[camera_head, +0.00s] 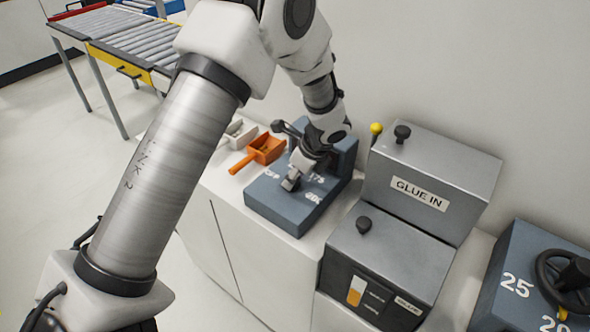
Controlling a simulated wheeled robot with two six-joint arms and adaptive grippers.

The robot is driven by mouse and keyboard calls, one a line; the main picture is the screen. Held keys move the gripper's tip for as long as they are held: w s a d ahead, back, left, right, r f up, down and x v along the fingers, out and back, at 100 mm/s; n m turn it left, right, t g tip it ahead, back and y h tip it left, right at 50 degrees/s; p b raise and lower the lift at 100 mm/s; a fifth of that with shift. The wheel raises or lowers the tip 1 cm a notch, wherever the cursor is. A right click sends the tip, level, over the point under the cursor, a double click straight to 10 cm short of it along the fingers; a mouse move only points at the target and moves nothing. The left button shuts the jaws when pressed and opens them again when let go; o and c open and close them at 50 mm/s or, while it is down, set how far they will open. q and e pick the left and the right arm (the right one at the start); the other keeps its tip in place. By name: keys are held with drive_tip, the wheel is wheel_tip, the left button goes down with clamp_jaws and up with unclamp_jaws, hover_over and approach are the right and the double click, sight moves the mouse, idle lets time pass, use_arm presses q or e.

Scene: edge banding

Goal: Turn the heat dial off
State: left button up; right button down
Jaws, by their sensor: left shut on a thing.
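A blue-grey box with white markings (272,200) stands on the white cabinet, with a raised back part. My left gripper (291,183) points down at the top face of this box, among the white markings. It is shut on a small part there, which I take to be the heat dial; the gripper hides most of it. The dial's pointer and setting cannot be read. Partial white lettering shows on both sides of the gripper. My right gripper is not in view.
A grey machine labelled "GLUE IN" (420,195) with black knobs stands just right of the box. An orange scoop (262,150) lies to its left. A blue box with a black handwheel (565,280) is at far right. A roller conveyor (130,40) stands at back left.

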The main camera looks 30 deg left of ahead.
use_arm(q)
drive_tip(key=n+g+p, duration=0.1)
drive_tip(key=n, duration=0.2)
drive_tip(key=shift+w+n+p, duration=0.1)
drive_tip(key=shift+n+p, duration=0.2)
drive_tip(key=shift+n, duration=0.1)
drive_tip(key=n+g, duration=0.1)
drive_tip(key=n, duration=0.1)
drive_tip(key=n+g+h+p, duration=0.1)
drive_tip(key=n, duration=0.1)
drive_tip(key=shift+w+a+f, duration=0.1)
drive_tip(key=shift+a+f, duration=0.05)
drive_tip(key=shift+f+n, duration=0.1)
drive_tip(key=shift+n, duration=0.2)
drive_tip(key=o, duration=1.2)
drive_tip(key=shift+a, duration=0.1)
drive_tip(key=shift+c, duration=0.2)
drive_tip(key=shift+a, duration=0.1)
drive_tip(key=v, duration=1.2)
